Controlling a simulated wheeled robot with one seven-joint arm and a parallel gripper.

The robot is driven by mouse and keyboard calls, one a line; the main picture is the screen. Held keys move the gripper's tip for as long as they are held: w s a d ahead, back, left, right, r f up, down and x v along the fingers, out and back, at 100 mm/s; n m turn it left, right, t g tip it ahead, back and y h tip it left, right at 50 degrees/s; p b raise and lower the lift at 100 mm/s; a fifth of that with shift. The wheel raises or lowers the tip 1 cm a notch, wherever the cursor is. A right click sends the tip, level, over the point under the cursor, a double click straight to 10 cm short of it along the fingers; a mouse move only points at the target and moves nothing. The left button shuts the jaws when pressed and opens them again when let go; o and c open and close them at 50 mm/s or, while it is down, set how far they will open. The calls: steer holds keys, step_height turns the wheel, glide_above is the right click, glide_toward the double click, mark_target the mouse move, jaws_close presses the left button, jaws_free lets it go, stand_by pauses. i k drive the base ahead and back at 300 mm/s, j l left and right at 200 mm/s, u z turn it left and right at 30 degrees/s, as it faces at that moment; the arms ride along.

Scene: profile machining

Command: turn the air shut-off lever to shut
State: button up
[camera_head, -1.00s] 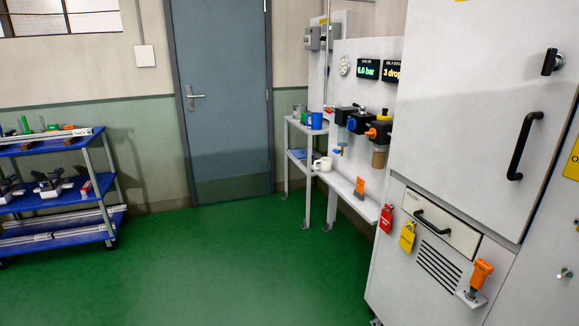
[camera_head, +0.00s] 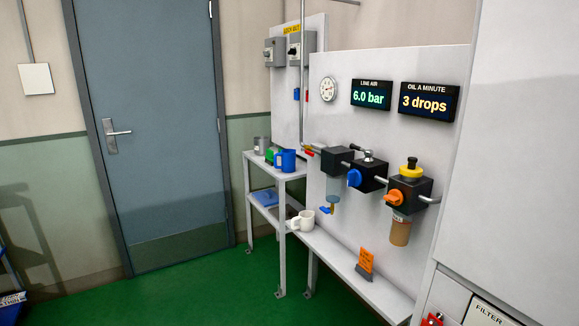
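The air panel (camera_head: 330,130) stands right of the door, with a line of black units along a pipe. A small red-and-yellow piece (camera_head: 309,152), perhaps the shut-off lever, sits at the pipe's left end; it is too small to tell how it is turned. A black unit with a blue knob (camera_head: 354,178) and one with an orange knob (camera_head: 394,197) and a yellow top follow to the right. The line air display (camera_head: 371,94) reads 6.0 bar. My gripper is not in view.
A small shelf (camera_head: 281,173) with a blue mug (camera_head: 286,160) stands left. A white cabinet (camera_head: 500,170) borders the right. Green floor in front is clear.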

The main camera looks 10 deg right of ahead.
mark_target(310, 153)
steer(key=i+j, duration=0.2)
steer(key=i, duration=0.2)
steer(key=i+j+z, duration=0.1)
steer(key=i+j, duration=0.15)
steer(key=i, duration=0.15)
steer(key=i+j+z, duration=0.1)
steer(key=i+j, duration=0.15)
steer(key=i, duration=0.2)
